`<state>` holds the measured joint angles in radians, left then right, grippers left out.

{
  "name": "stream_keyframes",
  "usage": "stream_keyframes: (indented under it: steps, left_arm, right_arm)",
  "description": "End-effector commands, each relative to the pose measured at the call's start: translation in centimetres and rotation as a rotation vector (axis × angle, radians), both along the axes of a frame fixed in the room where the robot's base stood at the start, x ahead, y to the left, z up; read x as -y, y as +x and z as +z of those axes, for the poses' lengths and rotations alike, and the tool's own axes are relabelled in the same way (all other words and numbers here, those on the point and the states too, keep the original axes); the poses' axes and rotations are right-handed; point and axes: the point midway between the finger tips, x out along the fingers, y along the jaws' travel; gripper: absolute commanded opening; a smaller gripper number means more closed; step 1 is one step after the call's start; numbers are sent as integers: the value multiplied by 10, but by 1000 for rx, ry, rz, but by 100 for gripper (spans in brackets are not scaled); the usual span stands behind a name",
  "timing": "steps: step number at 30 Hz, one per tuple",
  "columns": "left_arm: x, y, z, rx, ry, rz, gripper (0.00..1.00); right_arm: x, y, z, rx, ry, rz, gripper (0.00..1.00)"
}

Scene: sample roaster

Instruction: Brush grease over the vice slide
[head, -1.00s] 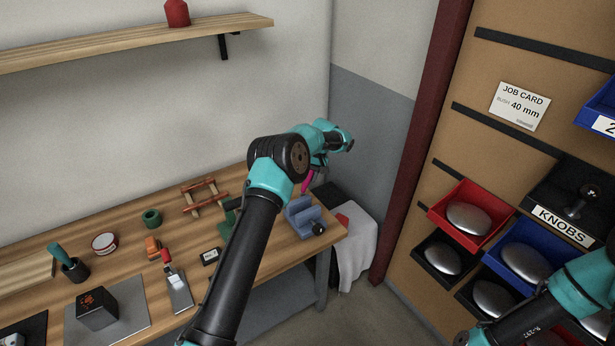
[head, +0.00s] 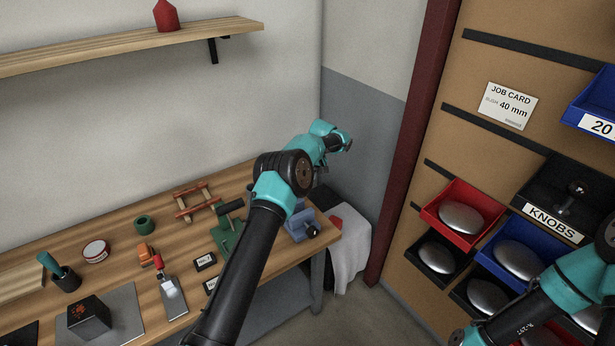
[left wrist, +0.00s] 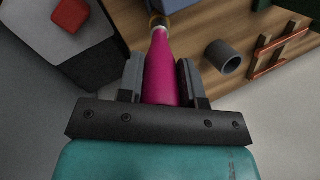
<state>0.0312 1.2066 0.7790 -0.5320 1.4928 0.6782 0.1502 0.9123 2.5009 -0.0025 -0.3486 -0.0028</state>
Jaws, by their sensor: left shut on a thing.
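My left gripper (left wrist: 160,82) is shut on the magenta handle of a brush (left wrist: 163,65) in the left wrist view. The brush's metal collar and dark tip point toward the bench. In the head view my left wrist is above the right end of the bench, and the arm hides the brush. The blue vice (head: 300,228) stands at the bench's right end, partly behind my left arm. I cannot tell whether the brush tip touches anything. My right arm enters at lower right of the head view, with its gripper not visible.
A green tool (head: 228,236), wooden frame (head: 194,200), green ring (head: 144,223), round tin (head: 95,251) and scraper (head: 172,295) lie on the bench (head: 130,258). A dark red post (head: 412,150) and rack of bins stand to the right.

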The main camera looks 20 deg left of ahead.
Motion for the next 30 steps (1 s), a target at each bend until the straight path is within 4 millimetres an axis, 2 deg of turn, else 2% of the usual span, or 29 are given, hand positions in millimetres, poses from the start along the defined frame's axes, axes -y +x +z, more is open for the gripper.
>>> stream_keyframes:
  steps: [12,25,30]
  left_arm:
    - [-15,-22,-1,-2,-1,1,9]
    - [-17,-26,-3,-4,-1,1,9]
    - [-22,-33,-3,-5,-1,1,9]
  right_arm:
    - [0,0,0,0,0,0,43]
    - [0,0,0,0,0,0,43]
    - [0,0,0,0,0,0,43]
